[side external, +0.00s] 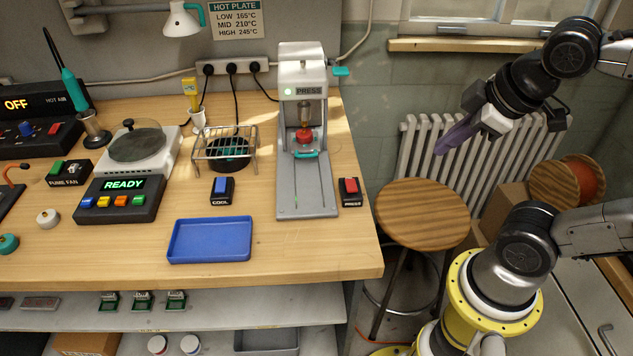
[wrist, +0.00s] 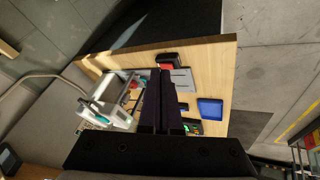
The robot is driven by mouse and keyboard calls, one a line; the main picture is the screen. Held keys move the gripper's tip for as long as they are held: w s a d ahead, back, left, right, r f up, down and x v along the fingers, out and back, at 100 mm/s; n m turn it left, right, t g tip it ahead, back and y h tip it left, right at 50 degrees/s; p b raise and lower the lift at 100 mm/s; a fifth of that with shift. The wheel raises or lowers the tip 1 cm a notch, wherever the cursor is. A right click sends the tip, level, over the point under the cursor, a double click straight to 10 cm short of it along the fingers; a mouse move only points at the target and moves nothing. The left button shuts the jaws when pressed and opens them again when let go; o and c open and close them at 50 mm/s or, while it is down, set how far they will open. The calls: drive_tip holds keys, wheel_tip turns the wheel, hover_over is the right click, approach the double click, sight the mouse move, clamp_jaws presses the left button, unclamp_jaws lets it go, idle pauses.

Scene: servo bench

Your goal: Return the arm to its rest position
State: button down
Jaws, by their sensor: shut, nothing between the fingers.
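My gripper (side external: 458,132) is raised in the air to the right of the bench, above and behind the round wooden stool. Its purple-grey fingers point left and down, and it touches nothing that I can see. In the wrist view the two dark fingers (wrist: 161,100) lie side by side, closed with nothing between them, and the bench top shows beyond them. My arm is bent, with its upper links high at the right of the side view.
The workbench (side external: 300,262) carries a press (side external: 303,95), a blue tray (side external: 210,240), a hot plate unit (side external: 135,150) and a red switch (side external: 349,190). A stool (side external: 422,212), radiator (side external: 425,140) and cable spool (side external: 566,185) stand near my arm. Air around my gripper looks clear.

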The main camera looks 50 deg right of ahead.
drive_tip(key=a+m, duration=0.1)
drive_tip(key=m, duration=0.1)
drive_tip(key=s+a+f+m+y, duration=0.1)
drive_tip(key=m, duration=0.1)
drive_tip(key=shift+a+f, duration=0.1)
drive_tip(key=shift+f, duration=0.1)
